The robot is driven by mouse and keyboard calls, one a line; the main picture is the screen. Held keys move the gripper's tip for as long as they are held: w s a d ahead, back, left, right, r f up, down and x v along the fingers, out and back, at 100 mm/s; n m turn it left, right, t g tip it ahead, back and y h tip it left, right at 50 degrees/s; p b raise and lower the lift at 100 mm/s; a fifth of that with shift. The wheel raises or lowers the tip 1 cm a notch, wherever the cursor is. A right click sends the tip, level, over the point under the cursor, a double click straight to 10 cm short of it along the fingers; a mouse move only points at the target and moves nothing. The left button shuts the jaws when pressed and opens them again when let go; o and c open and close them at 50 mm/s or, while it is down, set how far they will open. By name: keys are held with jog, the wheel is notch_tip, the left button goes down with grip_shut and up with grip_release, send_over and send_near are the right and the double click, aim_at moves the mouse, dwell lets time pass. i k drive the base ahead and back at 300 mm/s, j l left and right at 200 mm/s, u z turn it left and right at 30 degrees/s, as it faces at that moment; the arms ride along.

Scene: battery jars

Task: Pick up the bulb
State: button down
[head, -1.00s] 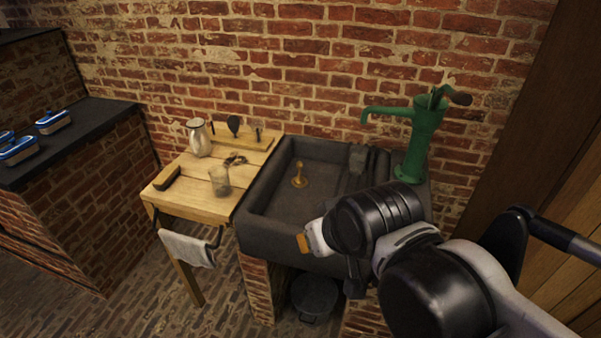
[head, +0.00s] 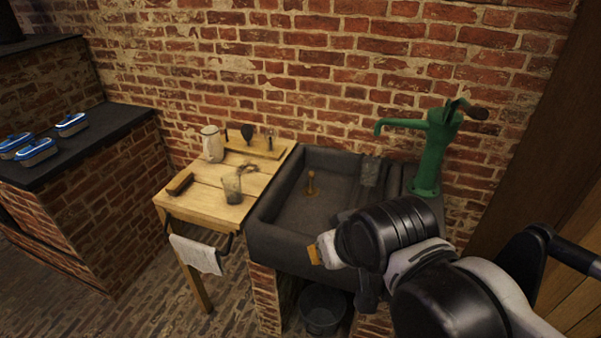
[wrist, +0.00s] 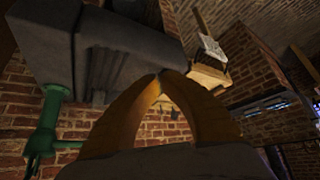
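A dark bulb-shaped thing (head: 248,132) stands on a wooden strip at the back of the wooden table in the head view; it is small, and I take it for the bulb. My gripper (head: 315,254) is in front of the stone sink's front edge, right of the table and well apart from the bulb. In the wrist view its two orange fingers (wrist: 160,76) meet at the tips, with nothing seen between them. I cannot make out the bulb in the wrist view.
The wooden table (head: 205,191) holds a pale jug (head: 212,144), a glass jar (head: 232,189) and a brown-handled brush (head: 180,184). The stone sink (head: 278,243) adjoins it, with a green pump (head: 431,155) at right. Blue-lidded boxes (head: 72,124) are on the left counter.

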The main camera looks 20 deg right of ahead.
aim_at(246, 130)
jog(key=i+j+z, duration=0.5)
jog(key=i+j, duration=0.2)
jog(key=i+j+z, duration=0.2)
jog(key=i+j, duration=0.15)
jog(key=j, duration=0.15)
jog(key=i+j+z, duration=0.25)
jog(key=j, duration=0.2)
